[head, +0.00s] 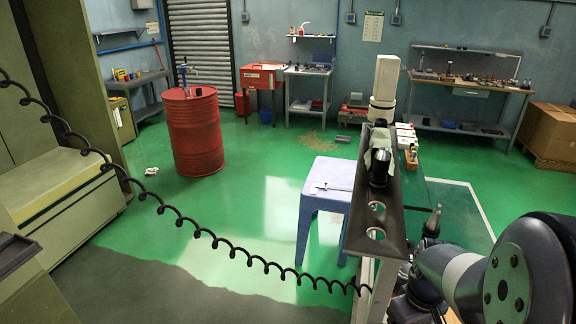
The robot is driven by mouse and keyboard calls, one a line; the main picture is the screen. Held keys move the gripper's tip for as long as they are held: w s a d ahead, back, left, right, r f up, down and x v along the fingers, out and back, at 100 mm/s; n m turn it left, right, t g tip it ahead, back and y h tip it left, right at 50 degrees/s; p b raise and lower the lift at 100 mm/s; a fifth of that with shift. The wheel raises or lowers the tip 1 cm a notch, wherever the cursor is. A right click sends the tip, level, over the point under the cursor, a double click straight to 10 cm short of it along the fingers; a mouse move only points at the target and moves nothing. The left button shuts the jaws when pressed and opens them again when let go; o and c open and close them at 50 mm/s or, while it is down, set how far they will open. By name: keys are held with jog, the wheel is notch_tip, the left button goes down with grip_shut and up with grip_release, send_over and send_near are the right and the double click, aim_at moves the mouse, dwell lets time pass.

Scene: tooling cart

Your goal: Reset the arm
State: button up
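My arm (500,270) shows at the lower right as dark and light grey links with a round bolted joint cover. I cannot make out my gripper or its fingers in the head view. A tooling cart's dark rack rail (376,218) with round holes stands just left of my arm. A black cylindrical holder (380,168) sits in the rail, with a pale greenish cloth-like piece (378,140) beside it. A dark pointed piece (433,220) stands to the right of the rail, partly hidden lower down.
A blue-grey stool (325,200) with a small tool on top stands left of the rail. A coiled black cable (205,232) crosses the left and front. A red drum (193,132), workbench (470,85) and cardboard box (552,130) stand farther back. Green floor (250,200) is open between.

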jog(key=m, duration=0.8)
jog(key=shift+d, duration=0.1)
jog(key=m, duration=0.4)
jog(key=shift+d+m, duration=0.1)
jog(key=shift+m, duration=1.8)
jog(key=shift+s+b, duration=0.1)
jog(key=shift+b, duration=0.2)
